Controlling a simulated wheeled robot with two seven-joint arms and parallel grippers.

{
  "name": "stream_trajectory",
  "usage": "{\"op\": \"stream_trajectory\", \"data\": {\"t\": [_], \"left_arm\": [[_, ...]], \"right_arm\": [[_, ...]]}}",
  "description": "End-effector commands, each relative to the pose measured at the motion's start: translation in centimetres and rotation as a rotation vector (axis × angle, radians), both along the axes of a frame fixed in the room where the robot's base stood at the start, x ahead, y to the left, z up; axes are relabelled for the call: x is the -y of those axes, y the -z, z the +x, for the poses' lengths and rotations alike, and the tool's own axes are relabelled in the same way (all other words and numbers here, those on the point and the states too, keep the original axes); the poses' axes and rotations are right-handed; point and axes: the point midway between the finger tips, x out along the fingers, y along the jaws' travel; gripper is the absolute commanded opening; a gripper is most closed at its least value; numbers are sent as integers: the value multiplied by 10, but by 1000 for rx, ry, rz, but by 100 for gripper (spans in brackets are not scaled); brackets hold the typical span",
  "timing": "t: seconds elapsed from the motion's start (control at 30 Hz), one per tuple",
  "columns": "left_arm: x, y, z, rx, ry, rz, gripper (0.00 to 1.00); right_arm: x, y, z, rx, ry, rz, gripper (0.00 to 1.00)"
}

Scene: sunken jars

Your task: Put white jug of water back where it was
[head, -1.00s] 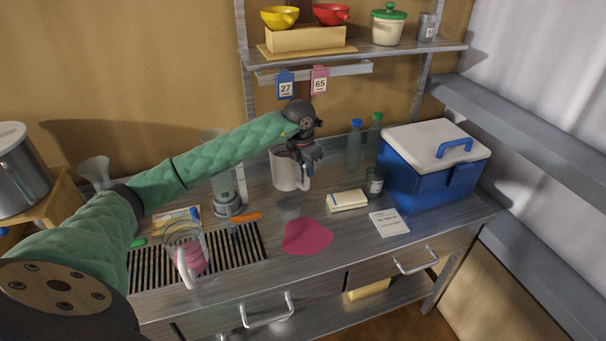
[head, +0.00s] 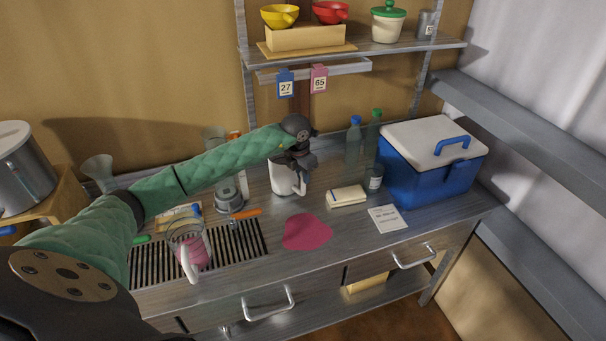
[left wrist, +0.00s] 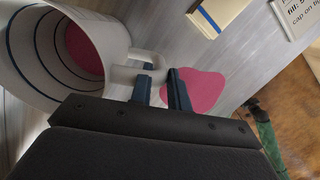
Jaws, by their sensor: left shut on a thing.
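The white jug (head: 283,181) is upright at the middle back of the counter, partly hidden by my left arm in the head view. I cannot tell whether its base touches the counter. In the left wrist view the jug (left wrist: 30,60) shows dark rings inside and pink at the bottom. My left gripper (head: 298,180) is shut on its handle; the left wrist view shows the blue fingers (left wrist: 160,88) at the white handle (left wrist: 135,73). A green sleeve with a dark end, mine, shows small at the right of that view; no fingers can be made out.
A pink patch (head: 307,232) lies in front of the jug. A clear jug with pink contents (head: 190,250) stands on the slatted drain (head: 245,250).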

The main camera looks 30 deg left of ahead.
Motion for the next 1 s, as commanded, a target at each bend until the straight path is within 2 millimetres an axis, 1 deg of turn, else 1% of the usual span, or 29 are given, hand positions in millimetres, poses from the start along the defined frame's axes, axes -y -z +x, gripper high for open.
{"op": "stream_trajectory", "data": {"t": [0.2,0.23,0.33,0.77,0.83,0.9,1.0], "left_arm": [[0,1,0,1,0,1,0],[0,2,0,0,0,0,20],[0,1,0,0,0,0,39],[0,-1,0,0,0,0,39],[0,-4,0,1,0,1,39],[-1,-10,-1,2,1,0,39],[-1,-22,-2,3,1,0,39]], "right_arm": [[-1,-3,2,0,1,1,36],[-2,-5,3,1,1,2,36],[-2,-6,5,4,1,2,36],[0,-5,2,2,0,0,36],[1,4,-2,-7,0,-2,36],[1,5,-5,-19,1,-3,36],[-9,-16,5,-9,3,9,36]]}}
